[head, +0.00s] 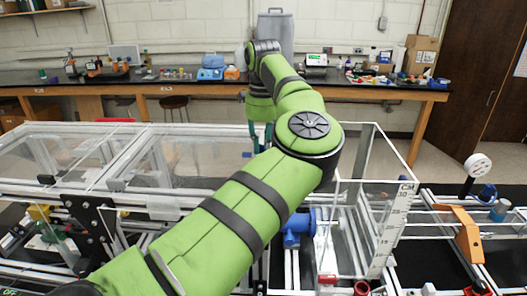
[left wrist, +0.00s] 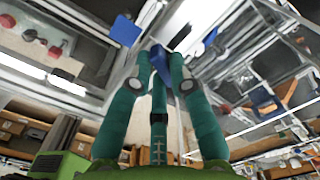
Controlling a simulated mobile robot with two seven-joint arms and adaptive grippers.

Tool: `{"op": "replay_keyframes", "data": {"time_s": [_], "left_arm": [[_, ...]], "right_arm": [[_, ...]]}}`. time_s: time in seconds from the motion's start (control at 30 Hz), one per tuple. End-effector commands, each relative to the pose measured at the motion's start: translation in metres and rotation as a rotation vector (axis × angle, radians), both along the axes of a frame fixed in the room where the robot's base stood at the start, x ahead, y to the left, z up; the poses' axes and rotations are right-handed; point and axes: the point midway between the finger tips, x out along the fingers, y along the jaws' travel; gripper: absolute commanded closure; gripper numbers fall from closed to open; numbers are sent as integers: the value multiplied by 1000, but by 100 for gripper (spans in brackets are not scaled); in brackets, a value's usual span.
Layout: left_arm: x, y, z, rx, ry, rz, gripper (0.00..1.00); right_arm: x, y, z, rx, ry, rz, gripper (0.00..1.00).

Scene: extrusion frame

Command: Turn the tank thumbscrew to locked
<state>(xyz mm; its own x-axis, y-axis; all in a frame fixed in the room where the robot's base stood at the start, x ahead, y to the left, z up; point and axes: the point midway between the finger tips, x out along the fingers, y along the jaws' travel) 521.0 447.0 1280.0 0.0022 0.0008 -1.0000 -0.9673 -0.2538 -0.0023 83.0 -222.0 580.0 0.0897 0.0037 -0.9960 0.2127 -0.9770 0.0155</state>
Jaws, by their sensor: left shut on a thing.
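My left gripper (head: 260,137) reaches down at the far side of the clear tank (head: 365,185), its teal fingers partly hidden behind my green arm. In the left wrist view, the fingers of my left gripper (left wrist: 159,58) are closed around a small blue piece (left wrist: 160,66), which looks like the tank thumbscrew. Only part of it shows between the fingertips, and its turn position cannot be read. In the head view the thumbscrew is hidden by my arm and gripper. My right gripper is in neither view.
A blue valve (head: 297,229) stands by the tank's near left corner. A clear-lidded frame (head: 75,158) fills the left. A round white gauge (head: 478,166) and an orange bracket (head: 467,236) stand at the right. A long bench (head: 400,95) with lab items runs along the back wall.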

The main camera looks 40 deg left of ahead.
Motion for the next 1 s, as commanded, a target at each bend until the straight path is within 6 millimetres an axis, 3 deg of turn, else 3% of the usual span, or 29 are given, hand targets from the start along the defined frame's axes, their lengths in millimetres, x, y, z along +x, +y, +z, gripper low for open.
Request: {"op": "replay_keyframes", "data": {"time_s": [0.3, 1.0], "left_arm": [[0, 0, -5, -4, 4, -304, 100], [0, 2, -4, -7, 5, -932, 100]], "right_arm": [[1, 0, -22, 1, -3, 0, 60], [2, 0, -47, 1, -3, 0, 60]]}}
